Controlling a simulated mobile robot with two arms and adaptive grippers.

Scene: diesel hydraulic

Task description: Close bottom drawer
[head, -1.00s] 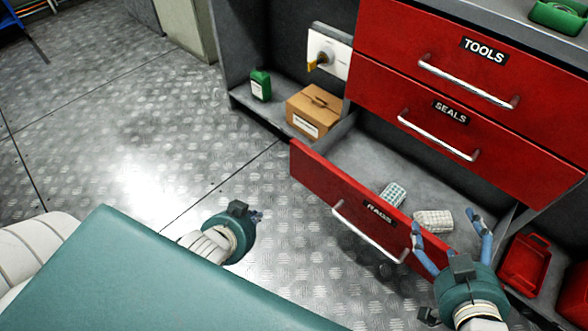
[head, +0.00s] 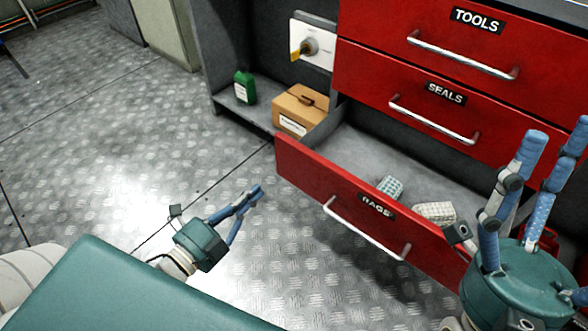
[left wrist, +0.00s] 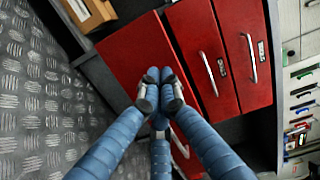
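The bottom drawer (head: 330,185), red and labelled RAGS, is pulled out of the cabinet, with a silver bar handle (head: 365,230) on its front. Two checked cloth bundles (head: 390,187) (head: 435,212) lie inside. My left gripper (head: 259,191) is left of the drawer front, apart from it, its blue fingers together and empty. In the left wrist view its fingertips (left wrist: 160,74) meet in front of the red drawer front (left wrist: 130,50). My right gripper (head: 550,140) is raised at the right, fingers spread and empty, hiding the drawer's right end.
The SEALS drawer (head: 400,88) and TOOLS drawer (head: 410,20) above are shut. A cardboard box (head: 300,110) and a green bottle (head: 244,87) stand on the low shelf to the left. The metal floor (head: 130,130) left of the drawer is clear.

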